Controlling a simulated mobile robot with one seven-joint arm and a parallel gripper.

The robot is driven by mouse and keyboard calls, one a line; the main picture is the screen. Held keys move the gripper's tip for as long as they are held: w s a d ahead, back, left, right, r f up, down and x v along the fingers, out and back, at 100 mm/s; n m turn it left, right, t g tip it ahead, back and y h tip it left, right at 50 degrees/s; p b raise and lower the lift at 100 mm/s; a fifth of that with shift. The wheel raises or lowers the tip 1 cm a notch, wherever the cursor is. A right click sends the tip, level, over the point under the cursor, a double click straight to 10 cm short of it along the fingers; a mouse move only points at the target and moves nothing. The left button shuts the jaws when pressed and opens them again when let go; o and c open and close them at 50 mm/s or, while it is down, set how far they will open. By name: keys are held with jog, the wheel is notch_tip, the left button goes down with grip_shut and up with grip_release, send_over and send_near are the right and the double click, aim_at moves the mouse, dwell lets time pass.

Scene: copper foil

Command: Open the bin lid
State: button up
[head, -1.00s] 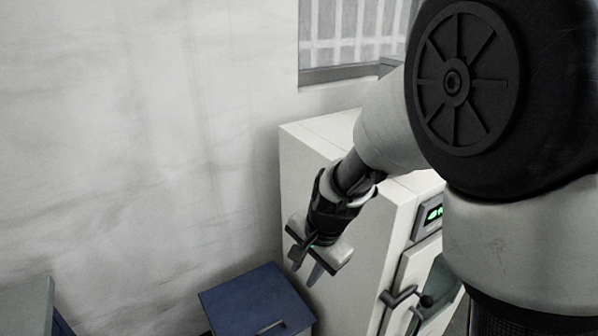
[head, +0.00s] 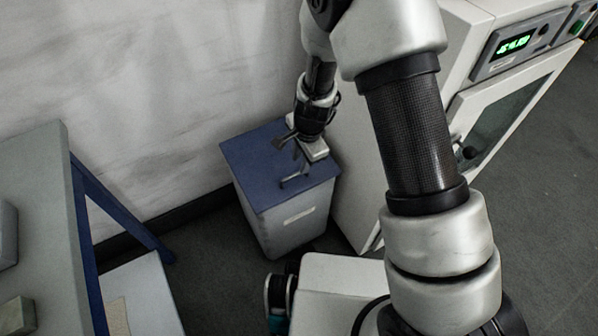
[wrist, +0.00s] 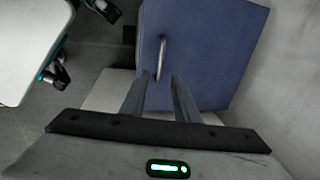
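The bin has a blue lid (head: 262,162) that lies flat and shut on a pale grey body (head: 290,225) with a small label on its front. A thin metal handle (head: 295,178) stands on the lid near its front edge. My gripper (head: 296,157) is above the lid, close to the handle. In the wrist view my gripper (wrist: 161,78) has its two fingers apart with nothing held. The handle (wrist: 161,58) lies just ahead of the gap between the fingertips. I cannot tell whether a finger touches it.
A white cabinet with a green display (head: 514,44) stands right of the bin. The wall (head: 150,90) is behind it. A grey table (head: 40,180) with blue legs and a white lower shelf (head: 140,295) is at the left. Dark floor (head: 205,255) is clear between table and bin.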

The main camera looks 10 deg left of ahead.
aim_at(298, 173)
jog(key=f, duration=0.2)
jog(key=f+b, duration=0.1)
jog(key=f, duration=0.1)
jog(key=w+f, duration=0.1)
jog(key=f, duration=0.1)
jog(key=shift+a, duration=0.35)
jog(key=shift+c, duration=0.4)
grip_shut()
